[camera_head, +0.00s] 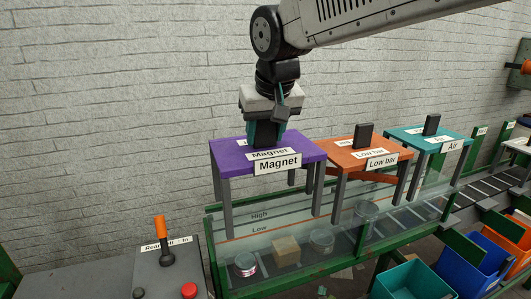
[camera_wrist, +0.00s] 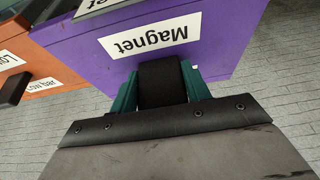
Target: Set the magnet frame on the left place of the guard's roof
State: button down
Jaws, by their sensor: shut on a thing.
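The magnet frame (camera_head: 228,151) is a purple table-like frame with grey legs and a "Magnet" label, at the left of the row in the head view. My gripper (camera_head: 264,134) points down from above, shut on its black handle. In the wrist view the green fingers of my gripper (camera_wrist: 162,88) flank the black handle, with the purple top (camera_wrist: 222,40) beyond. The guard (camera_head: 240,247) is a clear-walled box with "High" and "Low" marks below. The magnet frame is upright over its left part; I cannot tell whether its feet touch the guard.
The orange "Low bar" frame (camera_head: 338,151) stands close on the right, then the teal "Air" frame (camera_head: 408,136). A console with an orange lever (camera_head: 161,232) and red button (camera_head: 189,290) is at lower left. Green (camera_head: 410,281) and blue (camera_head: 462,265) bins stand lower right.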

aim_at(266, 148)
jog(key=shift+d+f, duration=0.1)
jog(key=shift+f, duration=1.9)
jog(key=c, duration=0.7)
grip_release()
jog(key=v, duration=1.2)
jog(key=s+d+f+m+g+h, duration=0.1)
jog(key=s+d+f, duration=0.2)
jog(key=s+d, duration=0.3)
jog(key=s+d+f+m, duration=0.1)
jog(key=s+d+f, duration=0.3)
jog(key=d, duration=0.5)
jog(key=s+d+f, duration=0.2)
jog(key=s+f, duration=0.1)
jog(key=s, duration=0.1)
jog(key=s+d+f+g, duration=0.1)
jog(key=s+d+f, duration=0.1)
jog(key=s+f, duration=0.1)
jog(key=s+d+f+m+g, duration=0.1)
jog(key=s+d+f, duration=0.1)
jog(key=s+f, duration=0.2)
jog(key=shift+s+d, duration=0.15)
jog(key=shift+s, duration=0.4)
jog(key=shift+s+d, duration=0.15)
jog(key=shift+s, duration=0.35)
